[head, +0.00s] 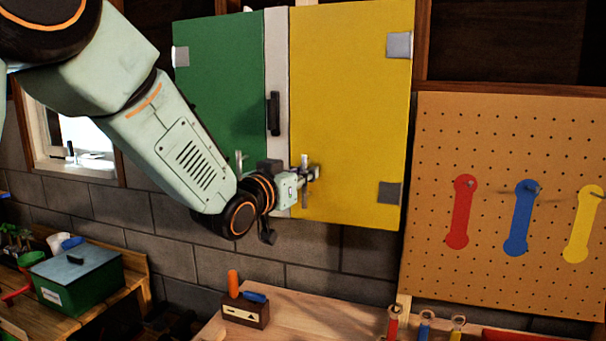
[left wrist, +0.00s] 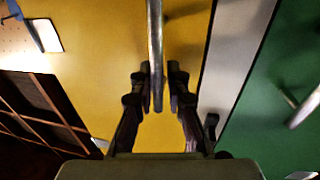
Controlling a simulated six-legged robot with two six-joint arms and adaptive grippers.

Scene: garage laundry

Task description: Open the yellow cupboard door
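The yellow cupboard door (head: 350,90) is closed, flush with the cupboard front beside the green door (head: 220,80). Its upright metal bar handle (head: 304,160) is near its lower left corner. My left gripper (head: 312,173) is at this handle, low on the door. In the left wrist view the handle (left wrist: 156,50) runs down between the two fingers (left wrist: 158,80), which are drawn close together on both sides of it; any slight gap is hard to judge. The yellow door also fills the middle of that view (left wrist: 90,70). My right gripper is not in view.
A pale divider with a black bar (head: 273,113) separates the doors. The green door's handle (head: 239,160) is close to my left wrist.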

